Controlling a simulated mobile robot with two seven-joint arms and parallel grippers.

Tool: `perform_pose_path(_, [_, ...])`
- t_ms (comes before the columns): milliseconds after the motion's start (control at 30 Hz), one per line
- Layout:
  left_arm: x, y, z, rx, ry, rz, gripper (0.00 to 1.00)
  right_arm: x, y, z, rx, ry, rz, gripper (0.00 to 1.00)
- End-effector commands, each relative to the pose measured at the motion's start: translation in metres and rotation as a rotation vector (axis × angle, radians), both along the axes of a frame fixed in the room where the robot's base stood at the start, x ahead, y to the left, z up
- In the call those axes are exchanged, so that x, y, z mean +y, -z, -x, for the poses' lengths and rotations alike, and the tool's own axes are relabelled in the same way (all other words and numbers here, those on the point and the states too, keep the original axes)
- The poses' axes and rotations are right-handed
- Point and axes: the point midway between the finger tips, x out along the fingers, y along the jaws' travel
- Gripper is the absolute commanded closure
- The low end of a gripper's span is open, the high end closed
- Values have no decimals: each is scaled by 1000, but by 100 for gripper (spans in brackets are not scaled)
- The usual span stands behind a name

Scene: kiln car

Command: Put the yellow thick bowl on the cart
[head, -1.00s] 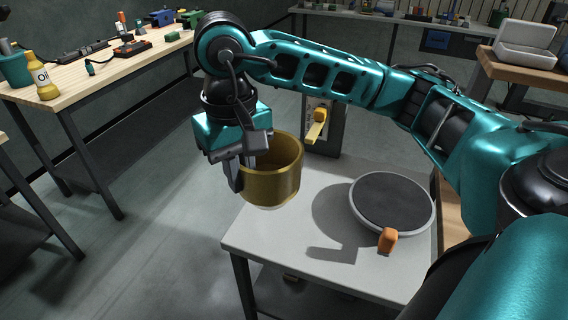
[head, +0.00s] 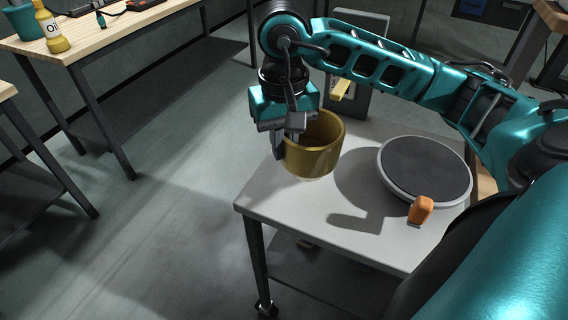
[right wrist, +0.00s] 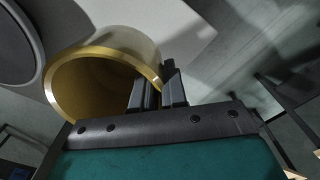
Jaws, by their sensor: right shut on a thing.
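The yellow thick bowl (head: 318,150) is upright in the head view, held by its left wall in my right gripper (head: 287,143). The gripper is shut on that wall, with one finger inside the bowl and one outside. In the right wrist view the bowl (right wrist: 75,85) shows its open mouth, and the fingers (right wrist: 158,92) pinch its rim. The bowl seems to be above the grey-topped table (head: 275,200); its exact height is hard to tell. No cart is clearly recognisable apart from this table, which has a caster on a leg. My left gripper is out of view.
A round dark turntable (head: 425,168) sits on the right of the grey top, with an orange block (head: 420,210) at its front edge. A wooden bench (head: 110,22) with an oil bottle (head: 52,30) stands at the left. The front left of the grey top is bare.

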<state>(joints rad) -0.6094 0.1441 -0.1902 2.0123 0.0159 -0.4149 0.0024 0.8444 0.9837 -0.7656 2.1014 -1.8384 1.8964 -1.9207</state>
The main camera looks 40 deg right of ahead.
Motion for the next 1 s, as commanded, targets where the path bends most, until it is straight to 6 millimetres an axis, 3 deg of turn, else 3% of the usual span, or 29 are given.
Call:
perform_pose_path(167, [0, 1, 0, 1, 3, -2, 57, 0, 11, 0, -1, 0, 0, 100])
perform_pose_path(433, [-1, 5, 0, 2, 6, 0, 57, 0, 47, 0, 1, 1, 0, 100])
perform_pose_path(833, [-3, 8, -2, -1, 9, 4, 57, 0, 54, 0, -2, 0, 1, 100])
perform_pose_path(867, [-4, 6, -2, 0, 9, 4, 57, 0, 52, 0, -1, 0, 0, 85])
perform_pose_path(1000, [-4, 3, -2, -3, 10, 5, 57, 0, 52, 0, 0, 0, 0, 71])
